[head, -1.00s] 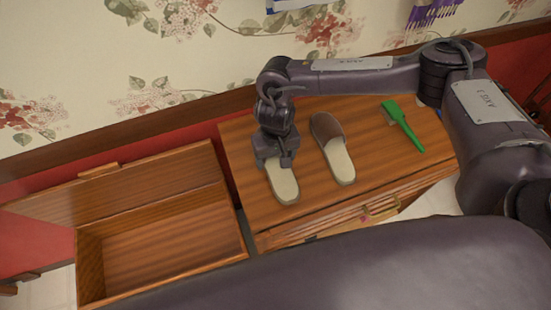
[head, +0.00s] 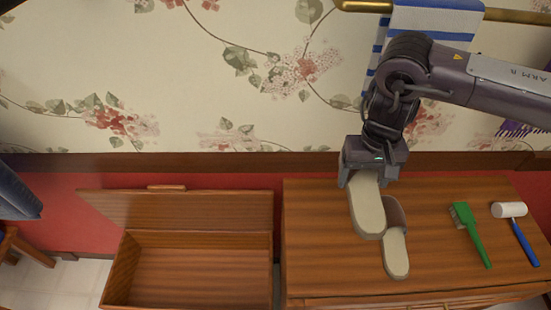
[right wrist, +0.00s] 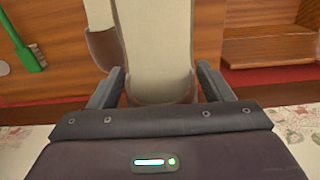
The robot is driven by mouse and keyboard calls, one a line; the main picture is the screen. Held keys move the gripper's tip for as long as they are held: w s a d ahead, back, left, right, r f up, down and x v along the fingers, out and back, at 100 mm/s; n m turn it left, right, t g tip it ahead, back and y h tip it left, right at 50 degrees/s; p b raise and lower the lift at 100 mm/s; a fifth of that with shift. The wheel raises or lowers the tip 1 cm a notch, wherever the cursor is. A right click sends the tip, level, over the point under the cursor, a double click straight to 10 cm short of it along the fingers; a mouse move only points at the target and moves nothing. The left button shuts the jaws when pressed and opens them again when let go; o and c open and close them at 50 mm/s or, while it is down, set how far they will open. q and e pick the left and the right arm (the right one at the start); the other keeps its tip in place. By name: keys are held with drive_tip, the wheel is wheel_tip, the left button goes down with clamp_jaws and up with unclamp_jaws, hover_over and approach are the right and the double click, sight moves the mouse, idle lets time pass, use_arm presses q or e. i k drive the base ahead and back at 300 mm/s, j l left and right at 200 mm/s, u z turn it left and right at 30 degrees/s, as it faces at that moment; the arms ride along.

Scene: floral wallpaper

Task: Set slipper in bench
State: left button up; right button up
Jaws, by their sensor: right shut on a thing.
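My right gripper (head: 370,172) is shut on a pale-soled slipper (head: 368,213) and holds it above the cabinet top. In the right wrist view the slipper (right wrist: 158,50) lies between the two fingers, its sole filling the middle. A second slipper (head: 396,250) with a brown upper lies on the cabinet, partly hidden by the held one; part of it also shows in the right wrist view (right wrist: 103,45). The bench (head: 118,270) is an open wooden box to the left of the cabinet, its lid (head: 180,208) raised toward the wall. Its visible inside is empty. My left gripper is out of view.
The wooden cabinet (head: 320,240) carries a green brush (head: 470,232) and a white-headed, blue-handled mallet (head: 515,225) on its right side. A narrow gap separates it from the bench. A striped towel (head: 425,22) hangs from a rail above.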

sight(166, 285)
drive_tip(key=j+u, duration=0.1)
drive_tip(key=u, duration=0.35)
drive_tip(key=j+u, duration=0.15)
drive_tip(key=u, duration=0.35)
drive_tip(key=j+u, duration=0.1)
drive_tip(key=u, duration=0.35)
drive_tip(key=j+u, duration=0.15)
drive_tip(key=u, duration=0.75)
drive_tip(key=i+j, duration=0.05)
